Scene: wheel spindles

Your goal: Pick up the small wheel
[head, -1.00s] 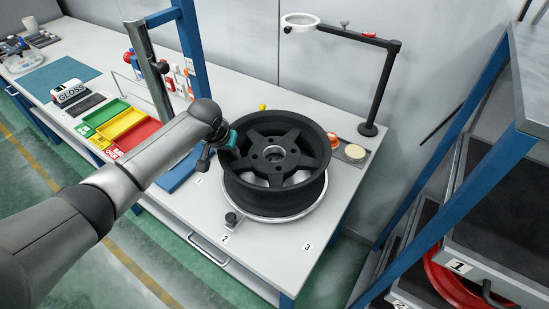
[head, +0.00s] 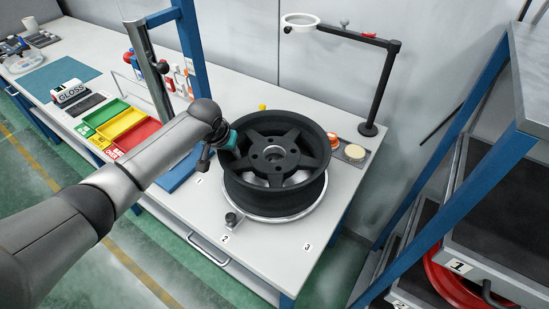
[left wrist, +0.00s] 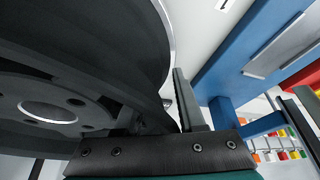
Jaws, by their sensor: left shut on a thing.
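The black five-spoke wheel (head: 287,160) lies face up on a round silver turntable (head: 262,216) at the right end of the workbench. My left gripper (head: 230,142), with teal parts, is at the wheel's left rim and shut on it. In the left wrist view, the wheel (left wrist: 75,60) fills the left side, its hub hole in sight. The rim's edge reaches down to the gripper's fingers (left wrist: 165,115); part of the hold is hidden there. My right gripper is not in view.
A black arm with a white ring (head: 300,21) stands behind the wheel. An orange button (head: 332,139) is close to its right. Coloured trays (head: 121,124) lie left of my arm. A blue-framed rack (head: 440,180) stands at the right, beyond the bench's edge.

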